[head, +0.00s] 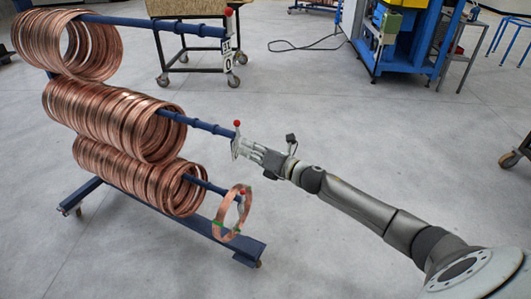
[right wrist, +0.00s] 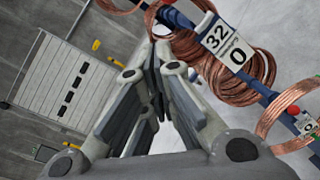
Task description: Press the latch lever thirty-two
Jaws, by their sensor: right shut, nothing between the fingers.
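The latch lever thirty-two (head: 237,124) has a red knob and stands upright at the free end of the middle blue rod. The white tag reading 32 and 0 (right wrist: 229,46) shows in the right wrist view, to the right of my fingers. My right gripper (head: 241,147) is at that rod end in the head view, just below the red knob. I cannot tell whether it touches the lever. In the right wrist view my right gripper (right wrist: 157,52) has its fingers together with nothing between them. The lever's knob cannot be made out clearly there. My left gripper is not in view.
Copper coils hang on the blue rack's top (head: 70,45), middle (head: 115,120) and lower (head: 140,180) rods. A single coil (head: 232,212) hangs at the lower rod's end, below my gripper. The top rod has its own red-knobbed latch (head: 228,12). Open floor lies right of the rack.

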